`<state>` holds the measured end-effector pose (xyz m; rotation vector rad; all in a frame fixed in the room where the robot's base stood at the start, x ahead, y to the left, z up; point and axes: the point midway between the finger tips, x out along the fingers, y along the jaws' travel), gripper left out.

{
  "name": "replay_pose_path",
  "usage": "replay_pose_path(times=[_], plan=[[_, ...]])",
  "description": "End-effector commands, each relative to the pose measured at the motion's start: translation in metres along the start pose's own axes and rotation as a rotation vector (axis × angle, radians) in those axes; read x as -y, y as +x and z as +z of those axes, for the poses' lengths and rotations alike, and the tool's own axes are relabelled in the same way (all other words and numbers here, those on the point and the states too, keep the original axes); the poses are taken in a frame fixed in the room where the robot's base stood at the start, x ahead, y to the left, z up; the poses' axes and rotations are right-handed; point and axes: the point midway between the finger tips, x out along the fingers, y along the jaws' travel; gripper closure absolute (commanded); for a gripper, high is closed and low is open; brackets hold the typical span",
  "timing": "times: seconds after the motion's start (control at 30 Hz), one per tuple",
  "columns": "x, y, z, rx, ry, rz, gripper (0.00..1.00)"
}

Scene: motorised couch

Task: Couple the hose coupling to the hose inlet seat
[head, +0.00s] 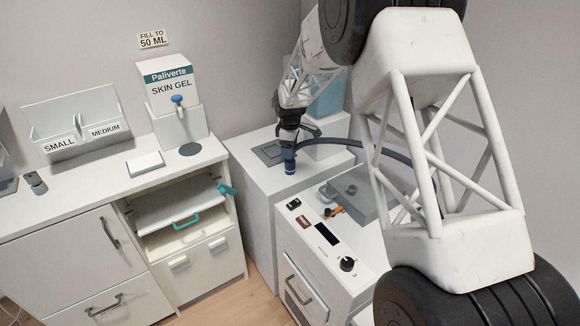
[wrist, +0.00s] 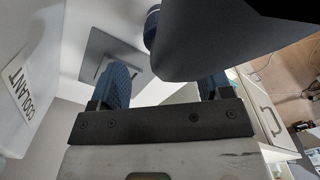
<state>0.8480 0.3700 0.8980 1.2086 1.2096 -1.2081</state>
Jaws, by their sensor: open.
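My gripper (head: 288,146) points down over the white cabinet behind the control unit. In the wrist view its two blue ribbed fingers stand apart and my gripper (wrist: 164,80) is open. A large dark shape (wrist: 205,42), which seems to be part of the hose coupling, lies across the space between and beyond the fingers, with a dark blue ring (wrist: 152,27) at its side. In the head view a blue end piece (head: 290,167), likely the coupling, shows at the fingertips. A dark hose (head: 370,147) arcs right from there. I cannot make out the hose inlet seat for certain.
A grey plate (head: 268,153) lies on the white cabinet (head: 251,184) beside the gripper. The control unit (head: 312,240) with a knob, grey lid and orange-brown fitting (head: 333,211) stands in front. The wrist view shows a COOLANT label (wrist: 19,93). My arm hides the right side.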

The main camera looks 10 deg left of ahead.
Motion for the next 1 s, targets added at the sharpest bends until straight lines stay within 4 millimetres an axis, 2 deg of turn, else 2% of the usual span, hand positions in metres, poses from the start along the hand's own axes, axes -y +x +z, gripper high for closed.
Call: replay_pose_path(times=[0.23,0.53,1.0], plan=[[0.0,0.004,0.0,0.0,0.001,-0.001,0.28],[0.0,0.025,0.001,0.001,0.001,-0.001,0.28],[0.0,0.031,0.001,0.0,0.001,-0.001,0.28]])
